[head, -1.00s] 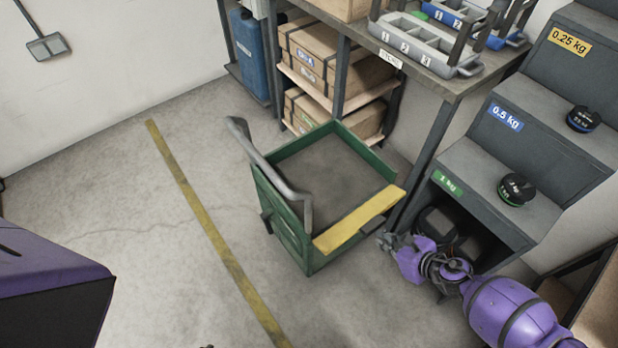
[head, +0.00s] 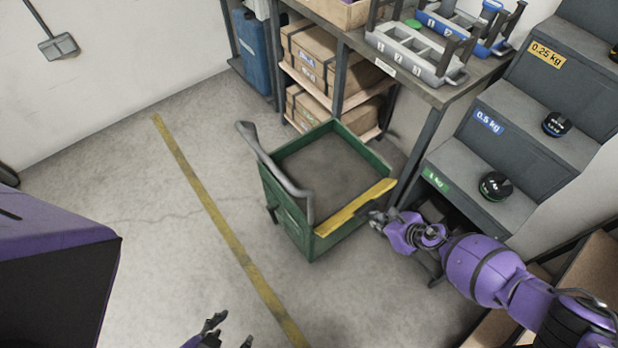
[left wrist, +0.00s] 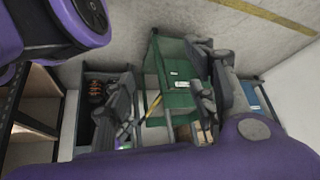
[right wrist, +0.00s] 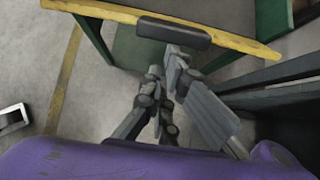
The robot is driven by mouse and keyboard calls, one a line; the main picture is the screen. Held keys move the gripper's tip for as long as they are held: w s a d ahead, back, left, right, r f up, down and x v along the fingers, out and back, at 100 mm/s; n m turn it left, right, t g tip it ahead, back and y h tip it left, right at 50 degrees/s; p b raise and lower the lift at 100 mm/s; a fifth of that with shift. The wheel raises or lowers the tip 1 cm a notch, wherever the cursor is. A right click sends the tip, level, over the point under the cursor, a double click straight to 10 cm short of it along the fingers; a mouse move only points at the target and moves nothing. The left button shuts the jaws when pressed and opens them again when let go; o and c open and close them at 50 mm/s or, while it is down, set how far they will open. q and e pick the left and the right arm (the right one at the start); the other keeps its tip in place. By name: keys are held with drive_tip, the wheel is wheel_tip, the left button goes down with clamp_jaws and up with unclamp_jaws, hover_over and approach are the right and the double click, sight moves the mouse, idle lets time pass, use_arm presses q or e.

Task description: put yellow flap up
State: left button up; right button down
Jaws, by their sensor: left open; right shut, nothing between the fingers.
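The yellow flap (head: 356,208) runs along the near right edge of the green cart (head: 292,222). It shows as a narrow, tilted strip; its exact angle is hard to tell. In the right wrist view the flap (right wrist: 112,14) crosses the top, with a dark grip piece (right wrist: 172,33) on it. My right gripper (head: 376,217) is shut and empty at the flap's outer side, its fingertips (right wrist: 168,68) just below the grip piece; contact is unclear. My left gripper (head: 228,335) is open and empty, low in the head view, well away from the cart.
A shelf table (head: 437,97) with boxes and trays stands behind the cart. Grey stepped shelves (head: 520,148) with dark weights (head: 495,186) stand right, close to my right arm. A yellow floor line (head: 215,215) runs left of the cart, with clear floor around it.

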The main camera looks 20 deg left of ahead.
sight(372, 207)
drive_tip(key=a+r, duration=0.1)
drive_tip(key=w+a+r+p, duration=0.1)
drive_tip(key=r, duration=0.1)
drive_tip(key=w+a+r+p, duration=0.1)
drive_tip(key=shift+r, duration=0.2)
drive_tip(key=shift+a+r, duration=0.15)
drive_tip(key=shift+a, duration=0.15)
use_arm(q)
drive_tip(key=r, duration=0.1)
drive_tip(key=w, duration=0.1)
drive_tip(key=r, duration=0.1)
drive_tip(key=shift+w+a+r, duration=0.2)
drive_tip(key=shift+a+r, duration=0.05)
drive_tip(key=shift+r, duration=0.1)
idle(0.4)
